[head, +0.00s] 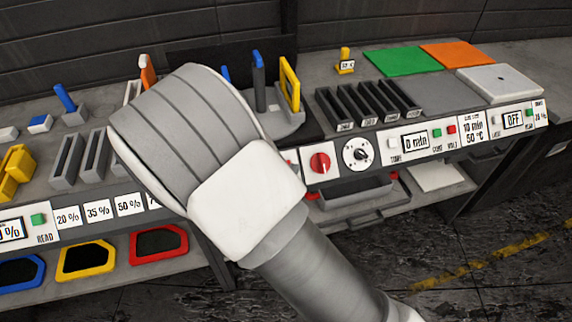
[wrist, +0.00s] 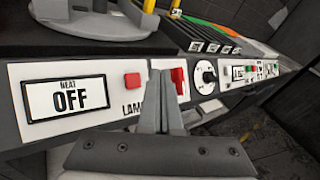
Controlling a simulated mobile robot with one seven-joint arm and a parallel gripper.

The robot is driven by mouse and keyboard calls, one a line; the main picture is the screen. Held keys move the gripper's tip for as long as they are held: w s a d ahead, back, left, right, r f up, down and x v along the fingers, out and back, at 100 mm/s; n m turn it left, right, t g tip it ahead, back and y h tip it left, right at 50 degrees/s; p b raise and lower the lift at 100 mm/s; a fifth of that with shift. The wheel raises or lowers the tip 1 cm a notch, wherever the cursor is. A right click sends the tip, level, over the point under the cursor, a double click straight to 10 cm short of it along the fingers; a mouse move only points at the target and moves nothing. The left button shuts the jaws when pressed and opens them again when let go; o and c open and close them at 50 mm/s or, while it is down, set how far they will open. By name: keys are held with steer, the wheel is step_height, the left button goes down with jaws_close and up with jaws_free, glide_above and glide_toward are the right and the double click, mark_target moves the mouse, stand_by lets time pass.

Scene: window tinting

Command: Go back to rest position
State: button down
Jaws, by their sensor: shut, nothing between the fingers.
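My gripper (wrist: 162,110) shows in the wrist view with its two grey fingers together and nothing between them. The fingers point at the front control panel (wrist: 105,75), close to a red button (wrist: 132,80) and a red switch (wrist: 179,80). I cannot tell whether they touch the panel. In the head view my arm crosses the middle of the picture and hides the gripper and part of the bench.
A lower shelf holds coloured frames (head: 86,260). Floor at the right (head: 500,250) is clear.

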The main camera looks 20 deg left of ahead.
steer(key=w+d+r+m+g+h, duration=0.1)
steer(key=d+r+m+g+h, duration=0.1)
steer(key=d+r+m+h, duration=0.4)
steer(key=w+d+r+m+g+h, duration=0.15)
steer(key=d+m, duration=0.25)
steer(key=d, duration=0.4)
steer(key=s+d+r+m+g+h, duration=0.1)
steer(key=s+d+r+m+g, duration=0.15)
steer(key=d+m, duration=0.3)
steer(key=s+d+r+m+g+h, duration=0.1)
steer(key=s+d+r+m+g, duration=0.1)
steer(key=s+d+m+g, duration=0.4)
steer(key=s+d+r+m+g+y+p, duration=0.1)
steer(key=s+d+r+m+y, duration=0.15)
steer(key=m, duration=0.25)
steer(key=s+d+r+m+g+y, duration=0.1)
steer(key=s+d+m+y, duration=0.1)
steer(key=s+m, duration=0.2)
steer(key=s+a+r+m+t+y, duration=0.3)
steer(key=s+a+r+m+y, duration=0.1)
steer(key=r+m, duration=0.3)
steer(key=shift+r+m+y+p, duration=0.2)
steer(key=shift+m+y+p, duration=0.15)
steer(key=shift+y, duration=0.25)
